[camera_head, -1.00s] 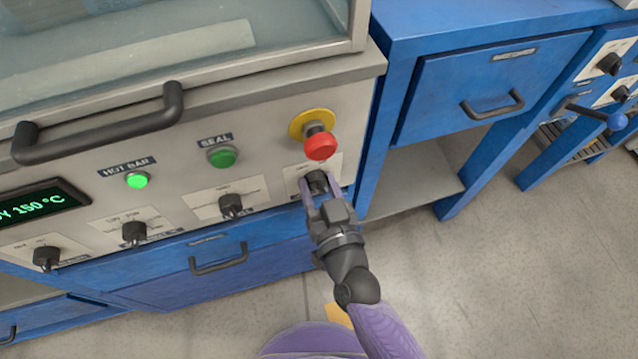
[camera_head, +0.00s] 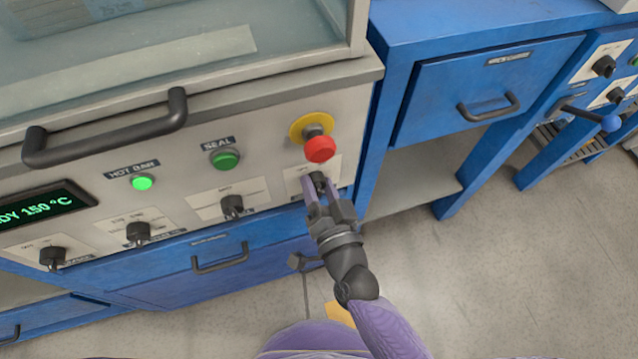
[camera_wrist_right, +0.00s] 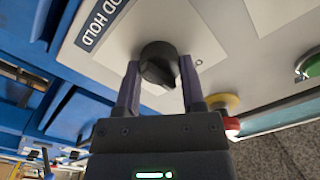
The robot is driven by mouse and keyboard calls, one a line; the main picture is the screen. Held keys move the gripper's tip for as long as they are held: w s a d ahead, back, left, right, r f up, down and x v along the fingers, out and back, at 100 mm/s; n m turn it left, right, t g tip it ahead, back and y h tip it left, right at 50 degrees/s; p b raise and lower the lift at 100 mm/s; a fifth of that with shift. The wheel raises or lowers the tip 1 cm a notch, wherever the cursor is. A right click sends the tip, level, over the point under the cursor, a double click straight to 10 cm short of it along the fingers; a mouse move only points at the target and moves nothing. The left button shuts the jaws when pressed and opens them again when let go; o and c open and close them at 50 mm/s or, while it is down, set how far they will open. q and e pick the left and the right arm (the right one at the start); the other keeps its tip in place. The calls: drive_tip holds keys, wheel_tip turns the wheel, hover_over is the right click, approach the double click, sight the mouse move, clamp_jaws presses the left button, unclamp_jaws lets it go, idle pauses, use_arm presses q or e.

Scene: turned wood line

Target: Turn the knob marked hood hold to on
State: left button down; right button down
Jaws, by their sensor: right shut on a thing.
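The hood hold knob (camera_head: 318,179) is black and sits on a pale plate at the right end of the machine's front panel, below a red button. In the right wrist view the knob (camera_wrist_right: 158,62) is between two fingers, beside a label (camera_wrist_right: 98,24) reading "OD HOLD"; the rest of the label is cut off. My right gripper (camera_head: 315,188) is shut on the knob, and its fingers also show in the right wrist view (camera_wrist_right: 158,80). The knob's exact pointer setting is hard to read. My left gripper is not in view.
The red button (camera_head: 320,149) on a yellow collar sits just above the knob. More black knobs (camera_head: 232,206), a green seal button (camera_head: 225,159) and a lit hot bar button (camera_head: 142,183) line the panel. A hood handle (camera_head: 105,135) juts out above. Blue drawers (camera_head: 490,85) stand right.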

drive_tip(key=shift+m, duration=2.6)
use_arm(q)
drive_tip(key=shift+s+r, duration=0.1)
use_arm(e)
drive_tip(key=shift+f+m, duration=0.1)
drive_tip(key=shift+m, duration=0.4)
drive_tip(key=shift+c, duration=0.9)
unclamp_jaws()
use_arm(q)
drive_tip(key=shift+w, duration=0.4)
